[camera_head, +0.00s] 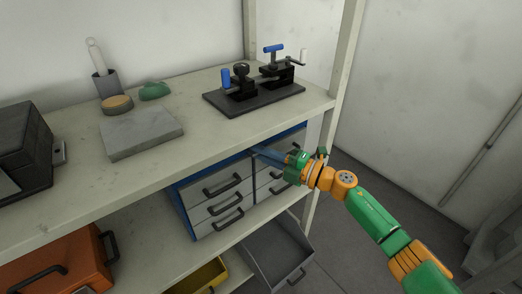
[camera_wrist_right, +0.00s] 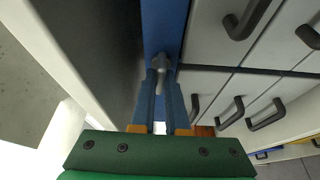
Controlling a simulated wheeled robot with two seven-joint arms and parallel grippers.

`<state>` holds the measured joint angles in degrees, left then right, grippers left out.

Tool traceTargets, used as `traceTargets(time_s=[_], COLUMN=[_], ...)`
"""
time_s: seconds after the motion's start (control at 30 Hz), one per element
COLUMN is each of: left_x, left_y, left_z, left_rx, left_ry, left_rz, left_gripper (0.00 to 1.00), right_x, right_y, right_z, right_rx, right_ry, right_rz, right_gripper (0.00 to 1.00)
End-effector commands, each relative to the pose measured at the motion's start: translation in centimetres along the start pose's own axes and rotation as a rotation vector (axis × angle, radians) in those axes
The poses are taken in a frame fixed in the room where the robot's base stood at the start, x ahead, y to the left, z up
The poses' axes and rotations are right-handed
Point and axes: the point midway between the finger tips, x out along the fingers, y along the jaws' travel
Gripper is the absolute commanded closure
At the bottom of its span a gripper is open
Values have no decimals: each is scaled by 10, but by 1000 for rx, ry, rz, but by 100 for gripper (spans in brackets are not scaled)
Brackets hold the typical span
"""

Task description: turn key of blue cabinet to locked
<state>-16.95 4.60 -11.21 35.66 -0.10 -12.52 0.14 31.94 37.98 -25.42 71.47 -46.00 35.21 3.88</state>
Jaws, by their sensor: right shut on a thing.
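The blue cabinet (camera_head: 187,213) has a blue frame and pale grey drawers with dark handles. It stands under the upper shelf board in the head view. Its blue side strip (camera_wrist_right: 165,25) runs down the middle of the right wrist view. A small grey key (camera_wrist_right: 161,63) sticks out of this strip. My right gripper (camera_head: 262,153) reaches in at the cabinet's upper front, and in the right wrist view its blue fingers (camera_wrist_right: 163,88) are shut on the key. The fingers hide part of the key, and its exact turn is hard to tell. My left gripper is not in view.
The shelf edge (camera_head: 235,137) lies just above my right gripper. A shelf post (camera_head: 343,62) stands behind. A black clamp fixture (camera_head: 254,100) and a grey stone block (camera_head: 140,134) sit on the shelf. An open grey drawer or bin (camera_head: 279,250) juts out below.

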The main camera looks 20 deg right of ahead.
Motion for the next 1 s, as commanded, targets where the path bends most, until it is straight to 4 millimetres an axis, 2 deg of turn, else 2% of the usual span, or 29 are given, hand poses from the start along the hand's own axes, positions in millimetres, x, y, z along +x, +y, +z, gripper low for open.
traceTargets(time_s=[0.7,0.73,0.8,0.83,1.0], left_x=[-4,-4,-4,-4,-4], left_y=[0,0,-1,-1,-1], left_z=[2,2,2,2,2], left_rx=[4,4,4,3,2], left_ry=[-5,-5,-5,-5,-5], left_rz=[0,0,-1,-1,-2], left_gripper=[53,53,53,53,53], right_x=[0,0,0,0,0], right_y=[-2,-2,-1,-1,-1], right_z=[-1,-1,-1,0,0], right_rx=[-63,-63,-62,-62,-61], right_ry=[2,2,2,1,1], right_rz=[-28,-28,-28,-28,-26], right_gripper=[100,82,63,57,57])
